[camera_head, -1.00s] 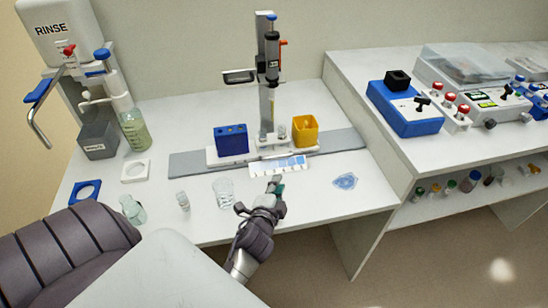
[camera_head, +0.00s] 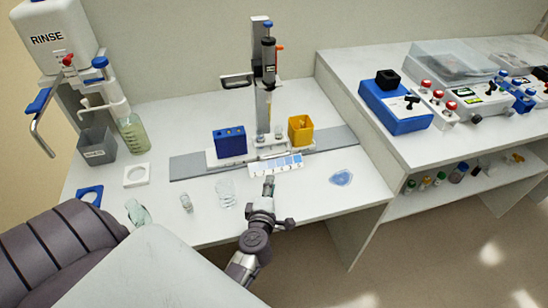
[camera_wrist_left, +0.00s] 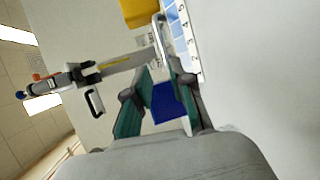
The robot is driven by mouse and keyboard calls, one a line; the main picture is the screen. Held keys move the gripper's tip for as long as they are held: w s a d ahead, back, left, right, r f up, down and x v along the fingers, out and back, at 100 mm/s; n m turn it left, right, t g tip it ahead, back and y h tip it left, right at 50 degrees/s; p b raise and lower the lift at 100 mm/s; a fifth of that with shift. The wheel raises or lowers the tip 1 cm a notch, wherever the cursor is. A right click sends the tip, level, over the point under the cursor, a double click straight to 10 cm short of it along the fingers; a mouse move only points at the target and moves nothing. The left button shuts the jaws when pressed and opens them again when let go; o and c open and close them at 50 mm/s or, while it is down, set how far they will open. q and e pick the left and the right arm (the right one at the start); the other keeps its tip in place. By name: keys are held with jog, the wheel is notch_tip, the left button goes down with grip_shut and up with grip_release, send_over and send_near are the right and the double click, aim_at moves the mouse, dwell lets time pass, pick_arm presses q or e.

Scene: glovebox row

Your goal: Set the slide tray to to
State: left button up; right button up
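The slide tray (camera_head: 275,165) is a white strip with blue squares and printed numbers, lying at the front of the grey rail beneath the upright stand. It also shows in the left wrist view (camera_wrist_left: 193,48), to the right of the fingers. My left gripper (camera_head: 269,182) is just in front of the tray's near edge, pointing at it. In the left wrist view its teal-lined fingers (camera_wrist_left: 157,72) are apart, with a blue block visible behind the gap. I cannot tell whether a finger touches the tray. My right gripper is in neither view.

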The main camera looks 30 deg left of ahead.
pick_arm(q)
jog(key=shift+w+a+f, duration=0.1)
jog(key=shift+w+f, duration=0.05)
jog(key=b+x, duration=0.2)
jog(key=x, duration=1.1)
jog(key=shift+w+f, duration=0.15)
jog(key=shift+w, duration=0.05)
jog(key=shift+c, duration=0.2)
grip_shut()
